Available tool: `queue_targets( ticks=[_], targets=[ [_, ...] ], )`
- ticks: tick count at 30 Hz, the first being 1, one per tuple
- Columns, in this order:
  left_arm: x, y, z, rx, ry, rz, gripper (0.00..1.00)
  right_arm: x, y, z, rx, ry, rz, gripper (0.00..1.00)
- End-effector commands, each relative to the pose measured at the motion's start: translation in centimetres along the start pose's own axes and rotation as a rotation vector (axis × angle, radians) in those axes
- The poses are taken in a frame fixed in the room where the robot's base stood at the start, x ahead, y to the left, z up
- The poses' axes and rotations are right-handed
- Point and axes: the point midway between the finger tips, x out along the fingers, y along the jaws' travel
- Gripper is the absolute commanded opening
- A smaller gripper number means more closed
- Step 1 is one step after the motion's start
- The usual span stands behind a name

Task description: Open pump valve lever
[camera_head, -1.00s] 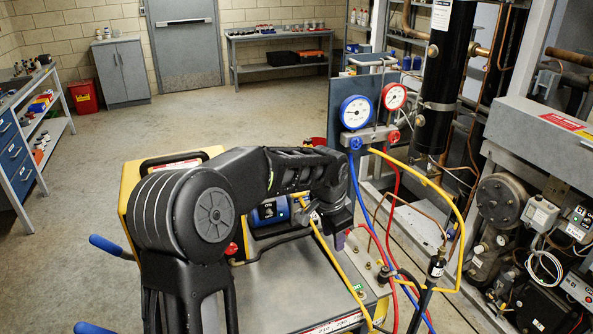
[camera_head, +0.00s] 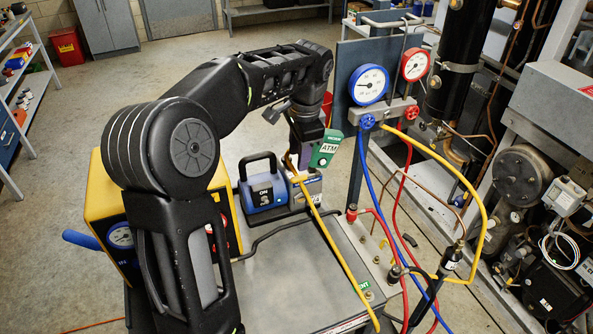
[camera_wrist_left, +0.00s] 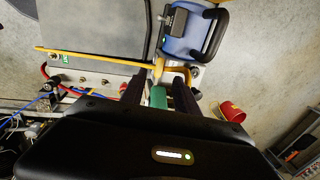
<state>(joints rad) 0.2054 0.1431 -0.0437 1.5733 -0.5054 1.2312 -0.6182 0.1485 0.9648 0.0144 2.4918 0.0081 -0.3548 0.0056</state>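The blue vacuum pump (camera_head: 262,192), with a black handle and an ON label, stands behind the grey bench top. In the left wrist view the pump (camera_wrist_left: 190,45) is at the top, just beyond my fingers. My left gripper (camera_head: 305,158) points down at the pump's right end. In the wrist view its two dark fingers (camera_wrist_left: 157,90) are apart, on either side of a green piece (camera_wrist_left: 158,97). A green ATM block (camera_head: 326,148) shows beside the fingers in the head view. Yellow fittings (camera_wrist_left: 175,72) lie at the fingertips. I cannot clearly make out the valve lever or any contact.
To the right are the gauge manifold (camera_head: 388,116), blue and red hoses and the compressor rack. A red bin (camera_wrist_left: 231,112) stands on the floor.

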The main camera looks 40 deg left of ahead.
Motion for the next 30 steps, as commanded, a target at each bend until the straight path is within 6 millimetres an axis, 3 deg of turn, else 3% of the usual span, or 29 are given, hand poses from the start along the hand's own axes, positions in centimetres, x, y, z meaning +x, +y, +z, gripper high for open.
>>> queue_targets(
  ticks=[5, 18, 30],
  targets=[
    [1.1, 0.0, 0.0, 0.0, -0.003, 0.002, 0.37, -0.2, -0.1, 0.0, 0.0, 0.0, 0.0, 0.0],
    [7.1, 0.0, 0.0, 0.0, -0.002, 0.002, 0.37, -1.0, -0.3, 0.1, 0.002, -0.003, 0.003, 0.0],
    [7.8, 0.0, 0.0, 0.0, 0.0, 0.0, 0.34, -1.0, -0.3, 0.1, 0.002, -0.003, 0.003, 0.0]
  ],
)
